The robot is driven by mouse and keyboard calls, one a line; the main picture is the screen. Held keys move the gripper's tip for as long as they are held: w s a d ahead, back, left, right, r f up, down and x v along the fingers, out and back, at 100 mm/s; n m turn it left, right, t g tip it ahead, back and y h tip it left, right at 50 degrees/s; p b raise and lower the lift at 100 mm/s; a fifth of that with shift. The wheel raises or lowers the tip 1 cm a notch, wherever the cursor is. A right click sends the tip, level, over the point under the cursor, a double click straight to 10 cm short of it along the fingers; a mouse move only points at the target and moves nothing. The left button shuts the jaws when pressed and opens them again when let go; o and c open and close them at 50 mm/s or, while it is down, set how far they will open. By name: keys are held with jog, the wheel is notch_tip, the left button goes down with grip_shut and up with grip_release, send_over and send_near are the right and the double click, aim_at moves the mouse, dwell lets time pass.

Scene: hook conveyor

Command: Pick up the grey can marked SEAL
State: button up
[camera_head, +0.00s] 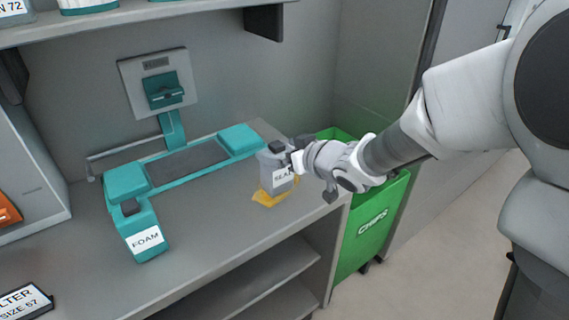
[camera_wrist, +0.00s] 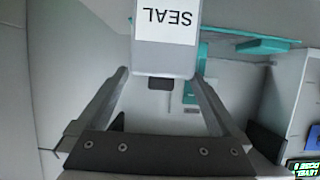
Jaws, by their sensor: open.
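The grey can marked SEAL (camera_head: 269,172) stands upright near the right end of the counter, on or beside a flat yellow piece (camera_head: 262,199). Its label is partly hidden by my gripper in the head view. My gripper (camera_head: 287,156) reaches in from the right at the can's upper part. In the wrist view the can (camera_wrist: 165,58) appears upside down, with its white SEAL label showing. The open fingers (camera_wrist: 161,78) lie on either side of it, and I see gaps near its lower edge. I cannot tell whether either finger touches it.
A teal-framed device (camera_head: 195,165) lies along the counter's back. A teal container marked FOAM (camera_head: 133,220) stands at its left front. A green bin (camera_head: 370,232) stands right of the counter. A shelf (camera_head: 140,17) hangs above. A dark box (camera_head: 25,303) sits at lower left.

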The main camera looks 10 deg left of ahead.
aim_at(270, 149)
jog(key=w+a+f+b, duration=0.2)
jog(key=shift+w+a+f, duration=0.1)
jog(key=shift+a+f, duration=0.25)
jog(key=shift+a, duration=0.05)
jog(key=shift+w+a+f, duration=0.1)
jog(key=shift+w+a, duration=0.2)
jog(key=shift+w, duration=0.05)
jog(key=c, duration=1.4)
jog(key=shift+c, duration=0.6)
jog(key=shift+r, duration=0.2)
